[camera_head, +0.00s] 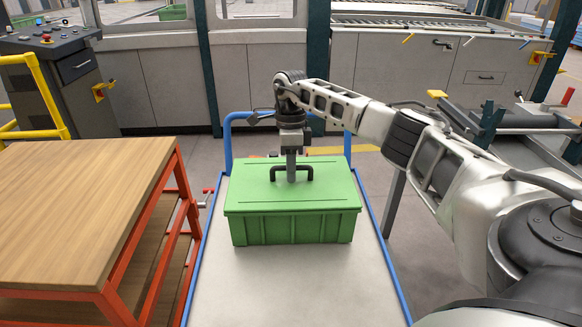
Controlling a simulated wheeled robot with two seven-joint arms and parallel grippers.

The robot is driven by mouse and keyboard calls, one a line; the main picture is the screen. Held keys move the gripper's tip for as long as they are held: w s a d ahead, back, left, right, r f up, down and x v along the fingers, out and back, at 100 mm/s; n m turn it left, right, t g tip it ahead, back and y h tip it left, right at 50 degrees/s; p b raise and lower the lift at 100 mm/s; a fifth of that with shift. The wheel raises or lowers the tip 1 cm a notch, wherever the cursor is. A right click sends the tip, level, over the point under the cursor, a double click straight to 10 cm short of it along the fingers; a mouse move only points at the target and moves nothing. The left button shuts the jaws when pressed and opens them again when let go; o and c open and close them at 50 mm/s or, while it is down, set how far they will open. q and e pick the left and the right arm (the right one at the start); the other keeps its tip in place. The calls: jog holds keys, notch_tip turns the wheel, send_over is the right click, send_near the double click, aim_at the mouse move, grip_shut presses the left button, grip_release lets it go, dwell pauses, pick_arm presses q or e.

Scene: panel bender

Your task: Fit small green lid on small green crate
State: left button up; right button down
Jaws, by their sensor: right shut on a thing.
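The small green crate (291,230) stands upright on a grey cart top with blue rails, in the middle of the head view. The small green lid (248,187) lies over the crate's top and looks level; I cannot tell whether it is fully seated. A dark handle (275,176) stands up from the lid's middle. My right gripper (291,176) points straight down from above and is shut on that handle. The fingertips hide part of the handle. My left gripper is not in view.
The cart top (290,287) is bare in front of the crate. A wooden-topped table with a red frame (75,200) stands close on the left. A control console (65,75) with a yellow rail is at the back left. Grey machine panels (262,85) close off the back.

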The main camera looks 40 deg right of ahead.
jog(key=c, duration=1.4)
grip_release()
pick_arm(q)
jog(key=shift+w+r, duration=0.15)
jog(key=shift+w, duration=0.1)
